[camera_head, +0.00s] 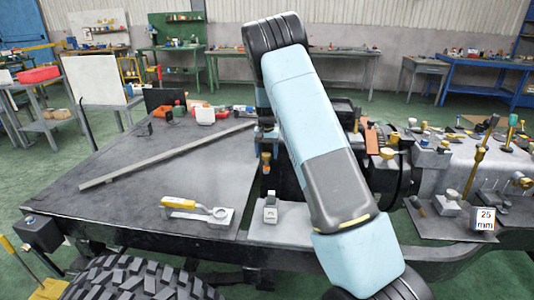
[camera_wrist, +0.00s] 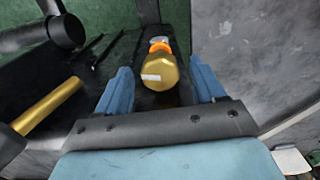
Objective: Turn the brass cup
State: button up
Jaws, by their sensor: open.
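The brass cup (camera_wrist: 160,72) is a rounded brass body with a small white label, and an orange ring and a pale grey end at its far side. In the wrist view it lies between the two blue fingers of my gripper (camera_wrist: 160,66). The fingers are spread, with a visible gap on each side of the cup. In the head view a small brass and orange piece (camera_head: 266,158) shows left of my arm, probably the same cup. My gripper is mostly hidden behind my arm there.
A brass rod (camera_wrist: 48,105) and dark cylinders lie left of the cup in the wrist view. A grey flat plate (camera_wrist: 245,60) is at right. In the head view, a yellow-handled tool (camera_head: 195,207) and long bar (camera_head: 165,156) lie on the flat deck (camera_head: 125,190).

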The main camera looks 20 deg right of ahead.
jog(key=c, duration=1.1)
jog(key=shift+o, duration=0.2)
jog(key=shift+m, duration=2.2)
jog(key=o, duration=1.1)
jog(key=shift+c, duration=0.2)
